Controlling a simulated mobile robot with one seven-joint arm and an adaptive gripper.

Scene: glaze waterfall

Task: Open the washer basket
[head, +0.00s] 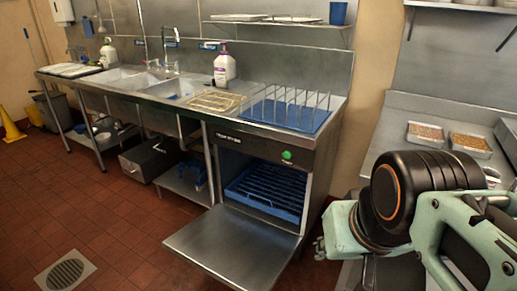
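The washer (312,183) stands under the right end of the steel counter. Its door (240,248) is folded down and lies about level in front of the opening. The blue slatted washer basket (266,190) sits inside the opening, and it looks to be within the washer body rather than out over the door. My arm reaches in from the right edge. My gripper (320,247) seems to be at the arm's left end, apart from the washer and to the right of the door. Its fingers are too small and partly hidden to tell their state.
A blue rack with wire dividers (290,112) sits on the counter above the washer. A white bottle (224,68) and sinks (128,78) are further left. Trays of food (471,144) lie on a steel bench at right. The tiled floor (110,215) in front is clear, with a drain grate (65,273).

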